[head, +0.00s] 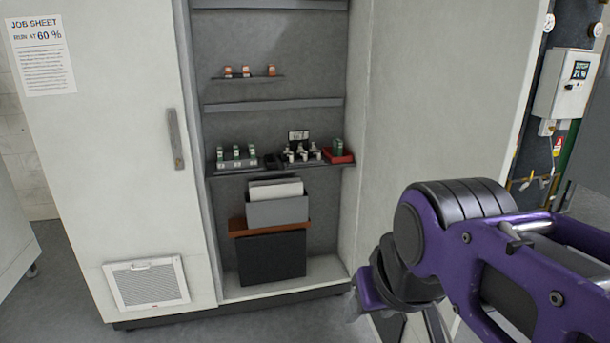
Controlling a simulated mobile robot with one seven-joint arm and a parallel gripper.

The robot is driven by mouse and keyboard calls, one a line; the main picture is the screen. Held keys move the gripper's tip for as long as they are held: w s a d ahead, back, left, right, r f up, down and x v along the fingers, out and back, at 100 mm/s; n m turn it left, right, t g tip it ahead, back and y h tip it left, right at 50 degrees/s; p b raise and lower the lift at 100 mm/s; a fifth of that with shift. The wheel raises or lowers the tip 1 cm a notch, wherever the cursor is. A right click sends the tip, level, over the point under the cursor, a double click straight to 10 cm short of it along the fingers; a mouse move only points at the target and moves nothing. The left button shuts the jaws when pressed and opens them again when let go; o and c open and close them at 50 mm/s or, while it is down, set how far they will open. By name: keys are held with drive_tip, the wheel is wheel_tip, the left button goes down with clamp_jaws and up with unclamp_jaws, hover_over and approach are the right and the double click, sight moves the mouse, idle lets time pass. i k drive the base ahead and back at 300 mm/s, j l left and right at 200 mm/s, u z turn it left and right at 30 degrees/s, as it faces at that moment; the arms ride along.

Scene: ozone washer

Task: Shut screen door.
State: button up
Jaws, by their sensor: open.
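A small white-framed mesh screen door (147,284) sits low on the white front panel of the cabinet, at lower left. It has a small light handle along its top edge. I cannot tell from this view whether it stands slightly ajar or flush. My gripper (392,316) is at the lower right, in front of the cabinet's right side, well to the right of the screen door and apart from it. It is open, with nothing seen in it. Its lower part is partly cut off by the picture's bottom edge.
The white panel has a grey vertical handle (175,139) and a job sheet (41,56). To its right, open shelves (275,105) hold small bottles, a red tray (337,157) and a grey file box (277,209). A control box (567,85) is at far right. Floor shows at lower left.

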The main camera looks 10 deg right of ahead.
sight(450, 81)
drive_tip(key=k+l+u, duration=0.1)
drive_tip(key=l, duration=0.3)
drive_tip(key=k+l+u, duration=0.15)
drive_tip(key=l, duration=0.2)
drive_tip(key=k+l+u, duration=0.1)
drive_tip(key=l, duration=0.35)
drive_tip(key=k+l, duration=0.1)
drive_tip(key=l, duration=0.3)
drive_tip(key=l+u, duration=0.25)
drive_tip(key=l, duration=0.6)
drive_tip(key=i+l, duration=0.1)
drive_tip(key=l, duration=0.35)
drive_tip(key=i+l, duration=0.15)
drive_tip(key=l, duration=0.25)
drive_tip(key=j, duration=0.1)
drive_tip(key=i+l+u, duration=0.35)
drive_tip(key=k+j, duration=0.05)
drive_tip(key=k, duration=0.05)
